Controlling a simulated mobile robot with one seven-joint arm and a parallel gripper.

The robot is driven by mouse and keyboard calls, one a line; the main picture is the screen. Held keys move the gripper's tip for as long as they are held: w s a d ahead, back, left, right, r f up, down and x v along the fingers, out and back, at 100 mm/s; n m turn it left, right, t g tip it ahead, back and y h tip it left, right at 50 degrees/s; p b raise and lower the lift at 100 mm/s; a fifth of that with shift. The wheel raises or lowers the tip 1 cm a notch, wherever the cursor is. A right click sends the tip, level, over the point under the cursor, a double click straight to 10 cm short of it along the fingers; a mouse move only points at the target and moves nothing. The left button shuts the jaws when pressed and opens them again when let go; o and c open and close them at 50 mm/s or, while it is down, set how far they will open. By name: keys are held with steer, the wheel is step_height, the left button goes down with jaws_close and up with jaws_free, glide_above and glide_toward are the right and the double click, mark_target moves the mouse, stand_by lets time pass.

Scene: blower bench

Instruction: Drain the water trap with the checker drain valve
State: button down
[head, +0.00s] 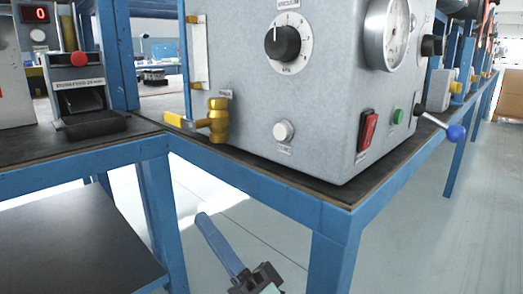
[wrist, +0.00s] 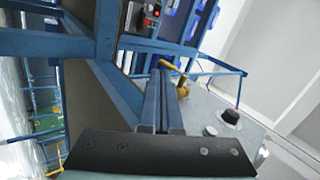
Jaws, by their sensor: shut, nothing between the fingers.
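The checker is a grey box on the bench. Its brass drain valve (head: 218,121) sits low on the left of the front face, with a yellow lever (head: 178,120) pointing left. In the wrist view the valve (wrist: 183,88) and its lever (wrist: 169,66) show just beyond and right of my fingertips. My gripper (head: 204,220) has blue fingers, is shut and empty, and points up toward the bench from below. In the head view it is below the valve and apart from it. It also shows in the wrist view (wrist: 161,75). The water trap cannot be made out.
A black dial (head: 283,43), a gauge (head: 388,33), a white button (head: 283,131) and a red switch (head: 368,131) are on the checker. The blue bench rail (head: 260,185) runs between my gripper and the valve in the head view. A device with a red knob (head: 78,59) stands left.

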step_height(320, 180, up, 23)
steer(key=a+n+t+h+p, duration=0.25)
steer(key=n+h+p, duration=0.45)
steer(key=p, duration=0.4)
steer(key=s+d+r+m+t+h+p, duration=0.1)
steer(key=s+d+r+t+h+p, duration=0.25)
steer(key=r, duration=0.45)
steer(key=s+d+r+t+h+p, duration=0.25)
steer(key=s+r+h, duration=0.25)
steer(key=r, duration=0.4)
steer(key=s+d+r+m+t+h+p, duration=0.1)
steer(key=s+d+r+t+h+p, duration=0.3)
steer(key=r, duration=0.4)
step_height(320, 180, up, 37)
steer(key=g+p, duration=0.1)
steer(key=p, duration=3.5)
steer(key=shift+w+f, duration=0.2)
steer(key=shift+w, duration=0.2)
steer(key=shift+a+f, duration=0.1)
